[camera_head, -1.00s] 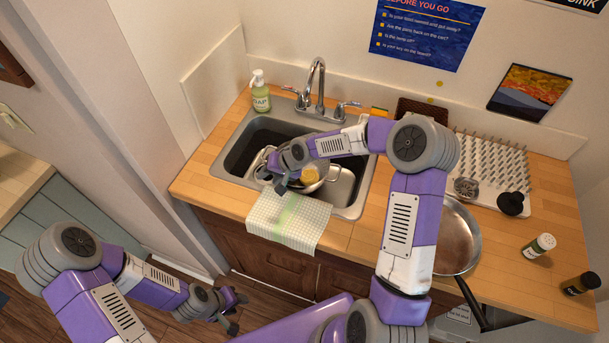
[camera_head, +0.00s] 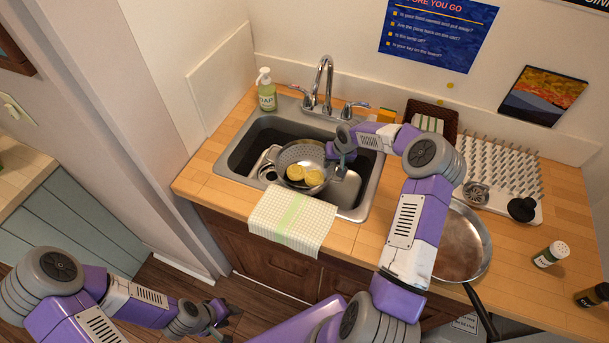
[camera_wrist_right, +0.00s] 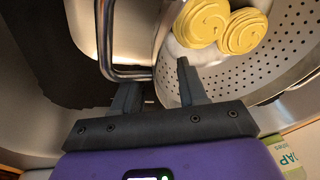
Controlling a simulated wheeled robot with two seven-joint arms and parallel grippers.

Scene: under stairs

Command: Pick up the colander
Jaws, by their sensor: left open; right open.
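The metal colander (camera_head: 292,157) sits in the left part of the sink, with two yellow round pieces (camera_head: 305,174) inside it. It fills the upper right of the right wrist view (camera_wrist_right: 257,72). My right gripper (camera_head: 340,168) is open at the colander's right side. In the right wrist view, its fingers (camera_wrist_right: 156,88) are spread near the colander's rim, with the right finger in front of the perforated wall. A wire loop (camera_wrist_right: 122,74) shows beside the rim, near the left finger. My left gripper (camera_head: 222,315) is open and empty, low over the floor at the left.
The sink (camera_head: 372,187) has a faucet (camera_head: 322,80) behind it and a checked cloth (camera_head: 292,218) over its front edge. A soap bottle (camera_head: 265,90) stands at its back left. A pan (camera_head: 462,245) and a spiked drying rack (camera_head: 500,165) lie to the right.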

